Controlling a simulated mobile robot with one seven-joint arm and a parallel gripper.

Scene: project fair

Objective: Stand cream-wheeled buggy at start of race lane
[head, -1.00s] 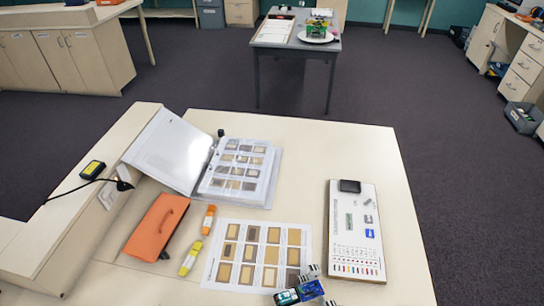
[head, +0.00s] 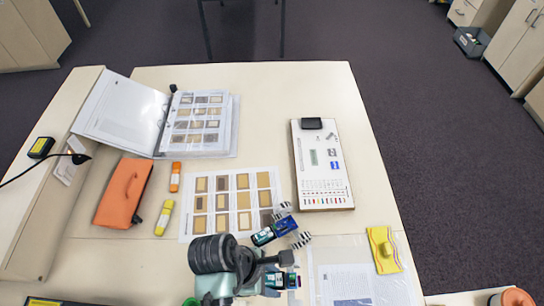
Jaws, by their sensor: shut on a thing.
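My gripper (head: 272,271) is at the bottom middle of the head view, low over the near part of the table. It is shut on a small dark blue and green thing (head: 285,280), which looks like a buggy; its wheels are mostly hidden. Another blue and green buggy (head: 276,230) with black-and-white striped wheels sits just beyond my gripper, at the lower right corner of the sample sheet. I cannot tell cream wheels on either one. I cannot make out a race lane in this view.
The table (head: 255,120) also holds an open binder (head: 200,125), an orange case (head: 122,192), two glue sticks, a sample sheet (head: 230,203) and a white board (head: 322,165). A clear-covered paper (head: 350,280) and a yellow packet (head: 383,249) lie at right. The table's far strip is bare.

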